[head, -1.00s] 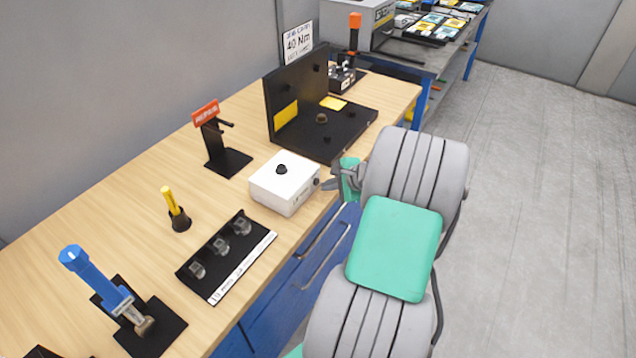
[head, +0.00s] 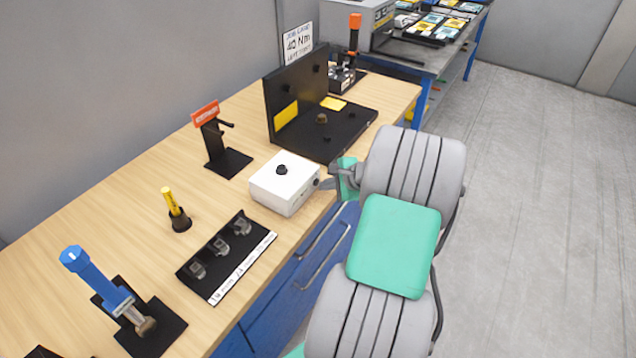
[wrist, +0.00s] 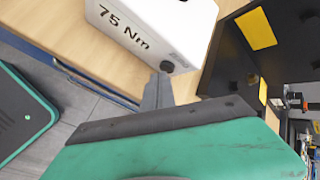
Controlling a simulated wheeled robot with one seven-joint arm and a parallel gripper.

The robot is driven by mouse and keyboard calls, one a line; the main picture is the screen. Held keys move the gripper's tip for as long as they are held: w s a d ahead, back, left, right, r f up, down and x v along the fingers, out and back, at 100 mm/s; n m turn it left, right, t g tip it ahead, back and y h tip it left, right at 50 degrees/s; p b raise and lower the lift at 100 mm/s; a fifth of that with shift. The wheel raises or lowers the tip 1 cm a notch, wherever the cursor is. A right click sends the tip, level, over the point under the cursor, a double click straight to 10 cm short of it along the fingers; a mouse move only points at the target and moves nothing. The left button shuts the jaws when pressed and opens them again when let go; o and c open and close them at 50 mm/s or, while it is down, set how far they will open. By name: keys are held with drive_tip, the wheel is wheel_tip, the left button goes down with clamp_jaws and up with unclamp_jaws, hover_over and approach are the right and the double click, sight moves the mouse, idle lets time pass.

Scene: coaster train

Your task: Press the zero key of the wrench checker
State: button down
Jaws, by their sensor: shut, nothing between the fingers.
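The wrench checker (head: 278,188) is a white box with a black knob (head: 282,170) on top, standing near the bench's front edge. In the wrist view its white face (wrist: 150,25) reads "75 Nm" and carries a round dark key (wrist: 168,66) near one edge. No label shows on that key, so I cannot tell for sure that it is the zero key. My gripper (head: 323,184) is shut and empty at the checker's right-hand side. In the wrist view its fingertips (wrist: 160,76) are right by the dark key; I cannot tell whether they touch it.
A black fixture with yellow labels (head: 345,123) stands behind the checker. A black stand with a red sign (head: 226,160) is to its left. Blue drawers (head: 300,290) are below the bench.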

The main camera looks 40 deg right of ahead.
drive_tip(key=shift+w+a, duration=0.2)
drive_tip(key=shift+w, duration=0.3)
idle(0.6)
drive_tip(key=shift+w+a+r, duration=0.1)
drive_tip(key=shift+w+r, duration=0.15)
idle(0.5)
drive_tip(key=shift+s, duration=0.1)
drive_tip(key=shift+s+f+p, duration=0.15)
drive_tip(key=shift+s+p, duration=0.2)
drive_tip(key=shift+s, duration=0.15)
drive_tip(key=s+d+p, duration=0.1)
drive_tip(key=s+d, duration=0.1)
drive_tip(key=s, duration=0.4)
drive_tip(key=shift+d, duration=0.25)
drive_tip(key=shift+f, duration=0.15)
